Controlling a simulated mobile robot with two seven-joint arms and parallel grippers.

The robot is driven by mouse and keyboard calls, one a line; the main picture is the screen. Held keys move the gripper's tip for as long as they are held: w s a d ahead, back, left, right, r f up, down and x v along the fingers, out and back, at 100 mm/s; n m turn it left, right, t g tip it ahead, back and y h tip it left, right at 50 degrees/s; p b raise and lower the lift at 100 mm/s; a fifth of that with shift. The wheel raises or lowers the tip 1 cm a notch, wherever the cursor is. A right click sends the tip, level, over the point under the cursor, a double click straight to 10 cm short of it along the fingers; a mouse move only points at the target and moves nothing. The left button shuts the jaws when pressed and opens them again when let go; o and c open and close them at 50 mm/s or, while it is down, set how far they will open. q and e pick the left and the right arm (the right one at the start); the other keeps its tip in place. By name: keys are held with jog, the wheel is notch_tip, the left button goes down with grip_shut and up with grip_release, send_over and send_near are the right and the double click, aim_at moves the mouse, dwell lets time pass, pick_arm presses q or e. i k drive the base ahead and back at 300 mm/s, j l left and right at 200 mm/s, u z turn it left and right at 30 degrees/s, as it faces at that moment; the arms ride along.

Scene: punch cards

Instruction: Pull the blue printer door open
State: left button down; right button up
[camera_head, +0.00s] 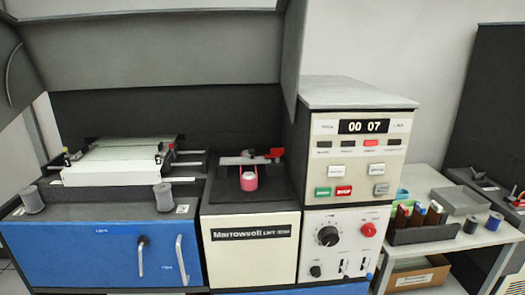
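The blue printer door (85,255) is the blue front panel at the lower left. It looks shut, flush with the machine front. A silver upright bar handle (182,262) stands out near its right side. Left of that is a smaller lever with a dark knob (142,256). Small white labels are on the panel, too small to read. Neither of my grippers is in view, so nothing of mine is seen touching the door or the handle.
A grey hood (160,50) overhangs the printer. Right of the door are a cream Marrowvell unit (250,262) and a control panel (358,160) reading 00 07. A side table (455,240) with trays and spools stands at the right. No obstacle shows before the door.

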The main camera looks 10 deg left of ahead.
aim_at(87, 236)
jog(key=u, duration=1.45)
